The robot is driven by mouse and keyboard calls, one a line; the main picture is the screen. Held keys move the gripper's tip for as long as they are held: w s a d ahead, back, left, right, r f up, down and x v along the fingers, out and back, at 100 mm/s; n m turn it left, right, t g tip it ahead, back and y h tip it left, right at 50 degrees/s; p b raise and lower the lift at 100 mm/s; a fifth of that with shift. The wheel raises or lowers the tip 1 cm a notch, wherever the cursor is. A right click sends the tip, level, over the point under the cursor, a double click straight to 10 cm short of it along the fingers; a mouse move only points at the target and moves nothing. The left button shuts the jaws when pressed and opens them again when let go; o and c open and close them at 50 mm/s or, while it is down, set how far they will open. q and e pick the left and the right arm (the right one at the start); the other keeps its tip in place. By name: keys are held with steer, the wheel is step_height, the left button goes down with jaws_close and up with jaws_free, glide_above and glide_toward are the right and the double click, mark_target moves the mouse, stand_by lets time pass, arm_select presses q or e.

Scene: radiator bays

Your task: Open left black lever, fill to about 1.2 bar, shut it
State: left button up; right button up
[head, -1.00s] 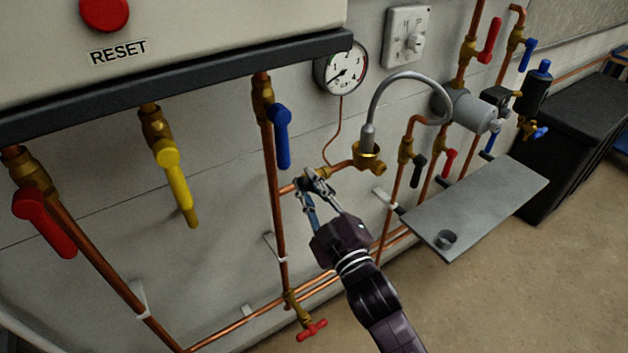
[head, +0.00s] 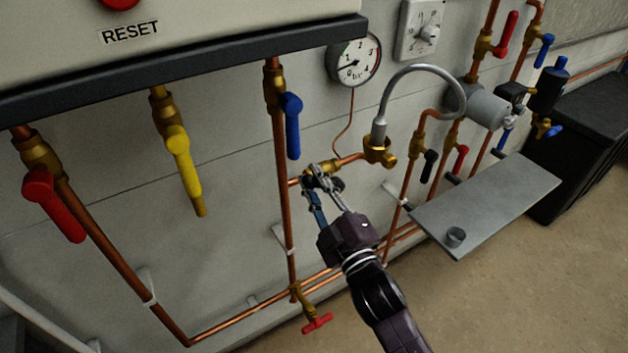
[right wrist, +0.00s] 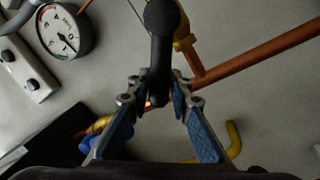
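The left black lever (right wrist: 161,45) runs between my right gripper's fingers in the right wrist view, with a fingertip close against each side. My right gripper (head: 321,177) appears closed on it at the copper branch pipe below the gauge. In the head view the fingers hide most of the lever; a dark part shows beside them. The round pressure gauge (head: 354,61) hangs on the wall; its needle points left and slightly down, low on the scale. It also shows rotated in the right wrist view (right wrist: 65,31). My left gripper is out of view.
A brass fitting with a grey hose (head: 379,152) is just right of my gripper. A blue lever (head: 291,125) hangs to its left. Another black lever (head: 429,165) and a metal shelf (head: 487,207) with a small cup stand right. A red tap (head: 317,323) is below.

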steer(key=shift+o, duration=1.4)
steer(key=v, duration=1.2)
steer(key=shift+w, duration=0.1)
stand_by(3.6)
